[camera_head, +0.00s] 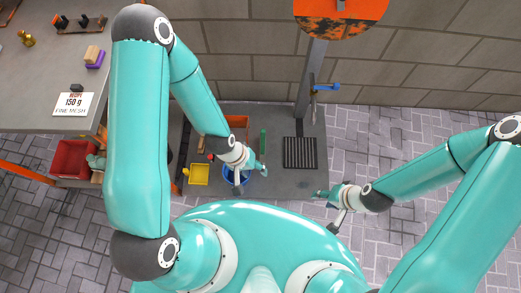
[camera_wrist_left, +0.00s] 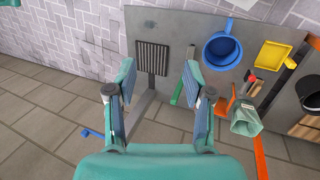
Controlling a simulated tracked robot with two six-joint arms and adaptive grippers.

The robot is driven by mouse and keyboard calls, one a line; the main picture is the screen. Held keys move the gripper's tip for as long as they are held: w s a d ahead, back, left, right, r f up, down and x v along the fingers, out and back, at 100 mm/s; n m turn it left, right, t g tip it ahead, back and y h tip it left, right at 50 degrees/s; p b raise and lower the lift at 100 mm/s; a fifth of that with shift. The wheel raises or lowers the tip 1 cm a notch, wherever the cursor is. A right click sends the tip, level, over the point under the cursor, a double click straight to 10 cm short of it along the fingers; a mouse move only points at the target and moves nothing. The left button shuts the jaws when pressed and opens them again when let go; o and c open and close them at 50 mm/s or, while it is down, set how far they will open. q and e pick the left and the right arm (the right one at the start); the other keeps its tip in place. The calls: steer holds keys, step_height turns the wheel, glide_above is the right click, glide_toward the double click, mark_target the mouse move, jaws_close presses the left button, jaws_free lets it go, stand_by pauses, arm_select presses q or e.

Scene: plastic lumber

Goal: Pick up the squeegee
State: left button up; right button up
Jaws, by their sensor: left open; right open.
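Nothing in view is plainly a squeegee. A thin green bar (camera_head: 263,141) on the grey floor panel may be one; it also shows in the left wrist view (camera_wrist_left: 177,88), just beyond the gap between the fingers. My left gripper (camera_head: 250,178) is open and empty over the front of the panel, partly covering a blue bucket (camera_head: 229,174). In the left wrist view its two fingers (camera_wrist_left: 159,80) stand wide apart, with no contact on the bar. My right gripper (camera_head: 327,211) is open and empty over the paving, right of the panel's front.
A black grate (camera_head: 300,153) lies right of the bar, and a yellow tray (camera_head: 199,174) left of the bucket. A post with a blue-handled tool (camera_head: 326,87) rises behind the panel. A workbench (camera_head: 45,110) and a red bin (camera_head: 71,159) are at left. Paving at right is clear.

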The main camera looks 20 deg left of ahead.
arm_select(q)
steer(key=w+f+n+b, duration=0.4)
steer(key=w+f+b, duration=0.5)
steer(key=n+y+b, duration=0.4)
steer(key=n+b, duration=1)
steer(key=b, duration=0.6)
glide_above(263, 134)
steer(key=f, duration=0.1)
steer(key=shift+g, duration=0.3)
steer(key=f+b, duration=0.1)
steer(key=f, duration=0.2)
steer(key=f+b, duration=0.1)
steer(key=f, duration=0.3)
steer(key=f+b, duration=0.1)
steer(key=f, duration=0.2)
steer(key=shift+w+a+f, duration=0.25)
steer(key=shift+w+f, duration=0.05)
steer(key=shift+w, duration=0.1)
step_height(263, 134, down, 5)
steer(key=b, duration=0.3)
steer(key=shift+d+f, duration=0.1)
steer(key=shift+c, duration=0.3)
jaws_close()
